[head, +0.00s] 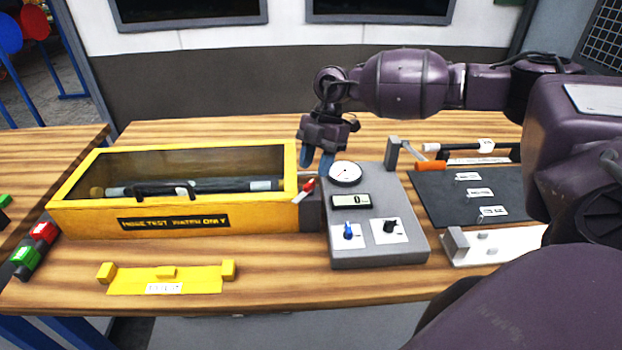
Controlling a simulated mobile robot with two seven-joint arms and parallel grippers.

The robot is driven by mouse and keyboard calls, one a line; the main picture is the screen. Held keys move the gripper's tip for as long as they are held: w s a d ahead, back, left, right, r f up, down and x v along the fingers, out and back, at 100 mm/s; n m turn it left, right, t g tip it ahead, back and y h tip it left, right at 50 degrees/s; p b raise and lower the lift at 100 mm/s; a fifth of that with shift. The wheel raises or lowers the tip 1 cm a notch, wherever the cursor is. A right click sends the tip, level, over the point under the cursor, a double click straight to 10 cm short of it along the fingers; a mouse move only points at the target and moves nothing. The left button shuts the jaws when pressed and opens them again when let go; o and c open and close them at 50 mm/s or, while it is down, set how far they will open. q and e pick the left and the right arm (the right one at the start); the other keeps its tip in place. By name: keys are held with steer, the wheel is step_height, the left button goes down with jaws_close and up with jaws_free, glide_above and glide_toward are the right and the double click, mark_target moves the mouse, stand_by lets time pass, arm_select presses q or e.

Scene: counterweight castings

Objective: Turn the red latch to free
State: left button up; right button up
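The red latch (308,185) is a small red lever with a pale end, at the right end of the yellow test box (170,217), beside the grey console. It slants down to the left. My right gripper (317,161) points down just above and behind the latch, apart from it as far as I can tell. Its two blue fingertips stand apart with nothing seen between them. My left gripper is not in view. A dark hose (215,188) with pale ends lies inside the box behind its clear cover.
The grey console (375,254) has a round gauge (344,173), a display and two knobs. A black mat (440,200) with labels lies right. A yellow bracket (190,286) lies in front; red (43,231) and green (24,254) blocks are left.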

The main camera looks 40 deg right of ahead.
mark_target(311, 182)
steer(key=shift+x, duration=2.2)
jaws_close()
